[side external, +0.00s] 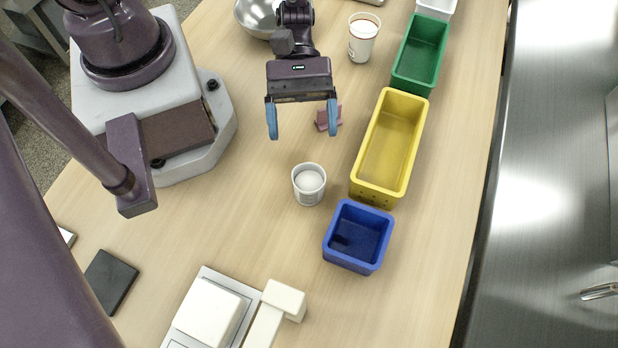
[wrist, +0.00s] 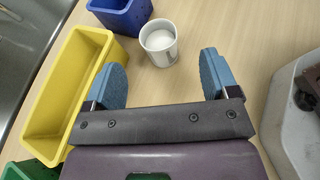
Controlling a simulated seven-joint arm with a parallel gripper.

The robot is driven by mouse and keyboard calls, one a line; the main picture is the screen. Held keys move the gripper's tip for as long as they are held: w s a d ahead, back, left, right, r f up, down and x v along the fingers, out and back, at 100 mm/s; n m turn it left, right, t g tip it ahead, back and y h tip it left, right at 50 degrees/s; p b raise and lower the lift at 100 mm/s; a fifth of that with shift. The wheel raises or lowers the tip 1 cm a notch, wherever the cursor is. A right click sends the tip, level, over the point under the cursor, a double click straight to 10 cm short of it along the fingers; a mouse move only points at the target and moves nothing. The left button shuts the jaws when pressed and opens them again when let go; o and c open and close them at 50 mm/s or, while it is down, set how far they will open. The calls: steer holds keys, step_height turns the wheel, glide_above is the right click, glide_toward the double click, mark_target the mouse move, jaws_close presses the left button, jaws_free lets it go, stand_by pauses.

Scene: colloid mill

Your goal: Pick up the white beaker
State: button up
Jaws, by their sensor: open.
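A white beaker (side external: 309,185) stands upright on the wooden table, left of the blue and yellow bins. It looks pale or white inside. In the wrist view the beaker (wrist: 159,43) shows beyond the fingertips, roughly between them in width. My gripper (side external: 302,136) has two blue fingers spread apart with nothing between them. It is above the table, up the picture from the beaker and not touching it. In the wrist view my gripper (wrist: 162,75) is also open and empty.
A yellow bin (side external: 414,135), a blue bin (side external: 340,215) and a green bin (side external: 436,60) line the right side. A small reddish block (side external: 328,118) lies near the right finger. Another white cup (side external: 362,40) and a metal bowl (side external: 255,18) stand farther back. A white device (side external: 209,313) is at the front.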

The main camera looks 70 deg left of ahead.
mark_target(310, 194)
steer(key=x, duration=0.7)
steer(key=shift+w+d+f, duration=0.1)
steer(key=shift+d+f, duration=0.2)
steer(key=shift+f, duration=0.1)
steer(key=c, duration=1)
